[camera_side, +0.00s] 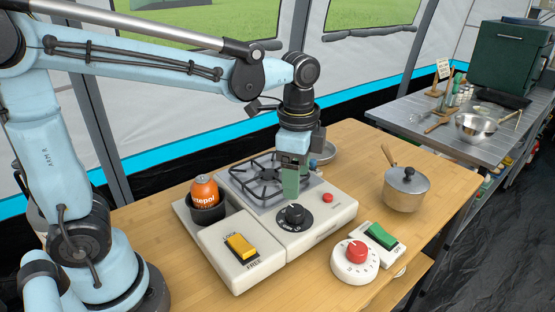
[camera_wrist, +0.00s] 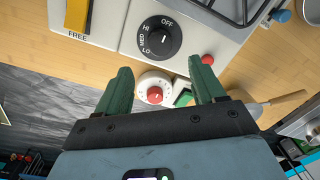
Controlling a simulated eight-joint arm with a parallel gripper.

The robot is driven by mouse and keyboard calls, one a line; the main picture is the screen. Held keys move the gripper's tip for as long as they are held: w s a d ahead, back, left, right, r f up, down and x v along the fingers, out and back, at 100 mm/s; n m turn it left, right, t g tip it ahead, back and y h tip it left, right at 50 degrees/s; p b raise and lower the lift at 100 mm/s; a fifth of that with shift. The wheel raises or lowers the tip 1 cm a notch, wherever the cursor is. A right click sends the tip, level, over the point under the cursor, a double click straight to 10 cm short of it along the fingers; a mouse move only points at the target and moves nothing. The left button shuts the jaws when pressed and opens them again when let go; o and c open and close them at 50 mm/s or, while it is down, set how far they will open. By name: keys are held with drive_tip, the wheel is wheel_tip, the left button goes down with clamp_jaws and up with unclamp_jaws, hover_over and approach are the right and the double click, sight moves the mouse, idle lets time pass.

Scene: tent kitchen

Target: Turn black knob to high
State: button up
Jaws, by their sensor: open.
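The black knob (camera_side: 294,215) is on the front of the white stove (camera_side: 325,213). In the wrist view the knob (camera_wrist: 160,37) shows the labels OFF, HI, MED and LO around its left and upper side. A small white mark is on the knob, and I cannot tell exactly which label it points to. My gripper (camera_side: 290,196) points down just above and behind the knob in the side view. In the wrist view my gripper (camera_wrist: 159,70) has two green fingers spread apart with nothing between them. The knob lies beyond the fingertips, apart from them.
A yellow switch (camera_side: 240,246) and an orange canister (camera_side: 204,190) are left of the knob. A burner grate (camera_side: 268,176) is behind it. A white timer with a red knob (camera_side: 357,252), a green switch (camera_side: 381,236) and a lidded pot (camera_side: 406,190) stand to the right.

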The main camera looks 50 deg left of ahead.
sight(296, 210)
drive_tip(key=f, duration=0.8)
drive_tip(key=shift+w+a+f, duration=0.15)
drive_tip(key=shift+w+f, duration=0.05)
drive_tip(key=shift+f, duration=0.2)
drive_tip(key=shift+c, duration=0.5)
drive_tip(key=c, duration=1)
